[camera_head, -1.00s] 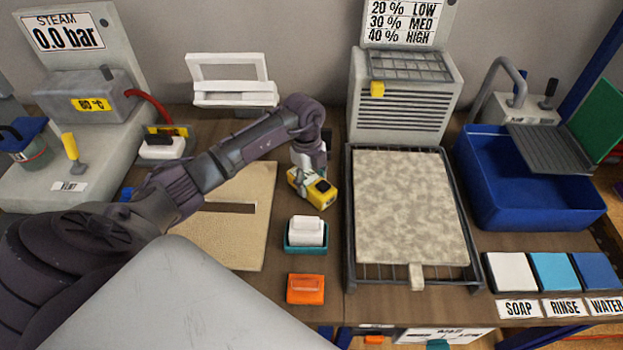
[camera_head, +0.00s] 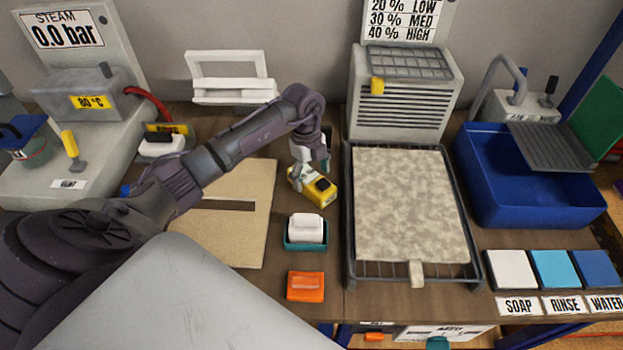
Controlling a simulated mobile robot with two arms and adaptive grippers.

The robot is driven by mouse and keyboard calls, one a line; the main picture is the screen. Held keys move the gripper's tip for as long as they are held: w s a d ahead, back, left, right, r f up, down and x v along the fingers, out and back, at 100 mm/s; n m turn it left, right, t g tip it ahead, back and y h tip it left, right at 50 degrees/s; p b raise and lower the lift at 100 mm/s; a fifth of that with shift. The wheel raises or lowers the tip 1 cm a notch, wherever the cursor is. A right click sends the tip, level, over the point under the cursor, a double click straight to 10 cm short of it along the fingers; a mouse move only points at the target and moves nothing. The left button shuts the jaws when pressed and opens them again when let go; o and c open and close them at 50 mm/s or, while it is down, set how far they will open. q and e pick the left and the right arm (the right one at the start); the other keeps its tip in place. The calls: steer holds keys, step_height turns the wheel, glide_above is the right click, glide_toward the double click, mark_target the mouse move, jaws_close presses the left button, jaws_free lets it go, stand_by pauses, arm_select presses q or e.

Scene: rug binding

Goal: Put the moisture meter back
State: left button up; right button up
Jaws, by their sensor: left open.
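The moisture meter (camera_head: 322,192), a yellow block with a dark face, is at the middle of the bench, just left of the wire rack. My left gripper (camera_head: 297,178) is open at the meter's upper left end, its fingers close against it. The wrist hides part of that end, and I cannot tell whether the fingers touch it. A pale piece shows behind the wrist, mostly hidden. My right gripper is not in view.
A speckled rug piece (camera_head: 405,205) lies on the wire rack (camera_head: 350,255) to the right. A teal tray (camera_head: 305,246) with a white block and an orange block (camera_head: 305,286) stand in front. A blue basin (camera_head: 500,205) is at the right. A tan mat (camera_head: 240,235) lies under my arm.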

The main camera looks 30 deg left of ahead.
mark_target(308, 175)
arm_select(q)
step_height(308, 175, up, 10)
steer(key=a+b, duration=0.1)
steer(key=shift+a+r+b, duration=0.15)
steer(key=shift+r+b, duration=0.1)
steer(key=shift+b, duration=0.1)
steer(key=shift+w, duration=0.15)
